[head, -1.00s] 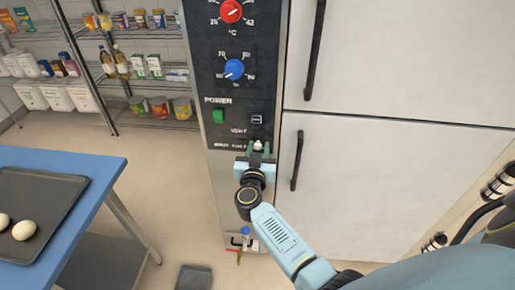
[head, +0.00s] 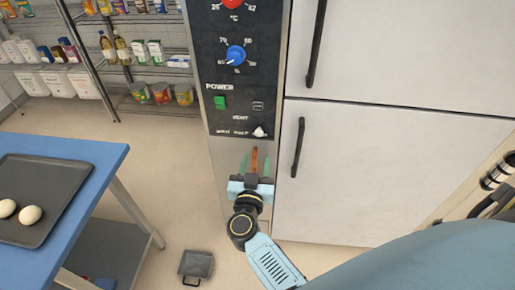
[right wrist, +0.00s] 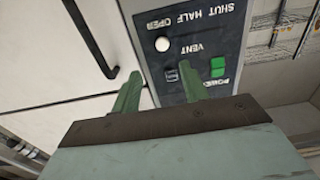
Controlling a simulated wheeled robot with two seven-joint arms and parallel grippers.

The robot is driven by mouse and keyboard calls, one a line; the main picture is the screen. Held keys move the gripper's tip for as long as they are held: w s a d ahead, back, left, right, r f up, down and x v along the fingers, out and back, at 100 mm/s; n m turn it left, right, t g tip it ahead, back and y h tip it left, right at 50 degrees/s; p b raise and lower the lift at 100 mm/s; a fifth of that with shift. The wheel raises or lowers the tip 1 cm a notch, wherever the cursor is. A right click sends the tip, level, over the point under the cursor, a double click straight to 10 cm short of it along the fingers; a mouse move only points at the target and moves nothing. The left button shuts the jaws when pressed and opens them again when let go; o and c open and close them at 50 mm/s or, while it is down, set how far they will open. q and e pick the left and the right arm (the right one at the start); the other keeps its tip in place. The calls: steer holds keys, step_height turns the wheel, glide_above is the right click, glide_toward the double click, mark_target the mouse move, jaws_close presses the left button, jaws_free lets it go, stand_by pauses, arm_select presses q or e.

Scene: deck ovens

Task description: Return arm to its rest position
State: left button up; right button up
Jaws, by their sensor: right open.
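My right gripper (head: 255,164) is open in front of the narrow control column (head: 226,160), just below the black panel. Its green fingers are apart and empty in the right wrist view (right wrist: 159,88). The white vent knob (head: 260,132) sits above the fingertips, free of them, at the panel's lower right. In the right wrist view the knob (right wrist: 162,44) is beside the word OPEN. An orange-brown strip (head: 254,158) shows between the fingers in the head view; I cannot tell what it is. My left gripper is not in view.
White doors (head: 390,180) with black handles (head: 298,148) stand right of the column. A blue table (head: 100,165) with a dark tray (head: 62,182) holding pale round pieces is at left.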

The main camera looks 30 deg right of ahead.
steer(key=shift+v, duration=1.2)
steer(key=s+a+f+n+g+y+b, duration=0.1)
steer(key=s+a+f+n+y, duration=0.2)
steer(key=f, duration=0.7)
steer(key=s+a+f+n+g+y+b, duration=0.1)
steer(key=s+a+f+n+y+b, duration=0.3)
steer(key=f, duration=0.6)
steer(key=s+f+n+g+y+p, duration=0.15)
steer(key=s+f+y, duration=0.25)
steer(key=f, duration=0.7)
steer(key=s+d+f+g+b, duration=0.1)
steer(key=s+d+f+g, duration=0.2)
steer(key=s+f, duration=0.3)
steer(key=s+d+f+g+b, duration=0.1)
steer(key=s+d+f+g, duration=0.2)
steer(key=s, duration=1)
steer(key=s+d+f+n+g+b, duration=0.1)
steer(key=s+d+f+g, duration=0.3)
steer(key=s+f, duration=0.5)
steer(key=shift+s+b, duration=0.45)
steer(key=shift+s, duration=0.4)
steer(key=shift+a+f, duration=0.1)
steer(key=shift+f, duration=0.05)
